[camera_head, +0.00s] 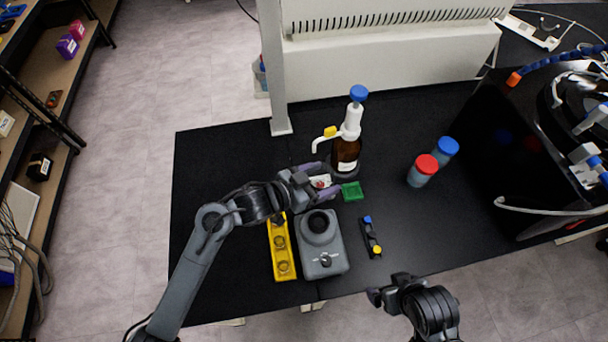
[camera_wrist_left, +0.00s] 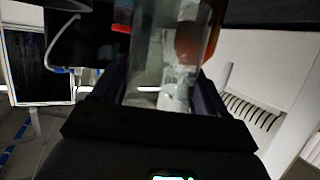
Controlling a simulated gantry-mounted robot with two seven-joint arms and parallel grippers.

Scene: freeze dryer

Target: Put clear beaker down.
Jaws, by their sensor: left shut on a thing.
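The clear beaker (camera_wrist_left: 150,65) fills the middle of the left wrist view, between the two dark fingers of my left gripper (camera_wrist_left: 155,95). It is see-through, and a brown and white shape shows through it. In the head view my left gripper (camera_head: 325,186) is over the black table, just in front of the brown dispenser bottle. The beaker is mostly hidden there by the fingers. I cannot tell whether its base touches the table. My right gripper (camera_head: 388,289) is near the table's front edge, apart from the beaker; its finger opening is unclear.
The brown bottle (camera_head: 345,150) with a white pump stands behind my left gripper. A green square piece (camera_head: 352,191), grey mixer (camera_head: 320,255), yellow rack (camera_head: 281,250) and small dark holder (camera_head: 371,238) are nearby. Red-capped (camera_head: 422,172) and blue-capped (camera_head: 446,149) jars stand right. Table left of the gripper is clear.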

